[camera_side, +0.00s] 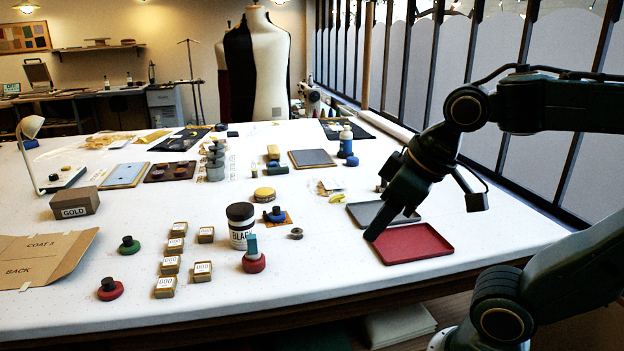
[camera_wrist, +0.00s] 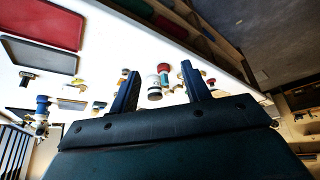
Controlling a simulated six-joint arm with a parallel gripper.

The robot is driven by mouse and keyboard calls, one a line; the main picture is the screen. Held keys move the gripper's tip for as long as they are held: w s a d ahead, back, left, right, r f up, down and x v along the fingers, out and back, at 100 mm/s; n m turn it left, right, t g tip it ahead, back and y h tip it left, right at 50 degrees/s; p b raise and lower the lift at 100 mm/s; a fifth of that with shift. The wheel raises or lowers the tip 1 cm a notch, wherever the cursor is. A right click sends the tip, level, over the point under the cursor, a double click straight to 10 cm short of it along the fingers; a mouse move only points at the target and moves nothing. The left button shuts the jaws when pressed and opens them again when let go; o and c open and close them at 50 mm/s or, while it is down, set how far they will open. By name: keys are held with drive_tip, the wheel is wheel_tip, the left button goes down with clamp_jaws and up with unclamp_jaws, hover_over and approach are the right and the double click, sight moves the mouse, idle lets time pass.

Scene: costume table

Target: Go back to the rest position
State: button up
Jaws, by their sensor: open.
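The red tray (camera_side: 420,247) lies flat and empty near the table's front right edge. It also shows at the top left of the wrist view (camera_wrist: 45,22). How high my fingertips are above the table is hard to tell.
A grey tray (camera_side: 372,212) lies behind the red one. A black-and-white jar (camera_side: 240,226), a red-based stamp (camera_side: 253,262), a small spool (camera_side: 296,233) and several labelled blocks stand to the left.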

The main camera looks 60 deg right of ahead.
drive_tip(key=shift+s+d+f+m, duration=0.1)
drive_tip(key=shift+s+f+m, duration=0.1)
drive_tip(key=shift+s, duration=0.25)
drive_tip(key=shift+s+d+f+m, duration=0.1)
drive_tip(key=shift+s+f, duration=0.05)
drive_tip(key=shift+s, duration=0.3)
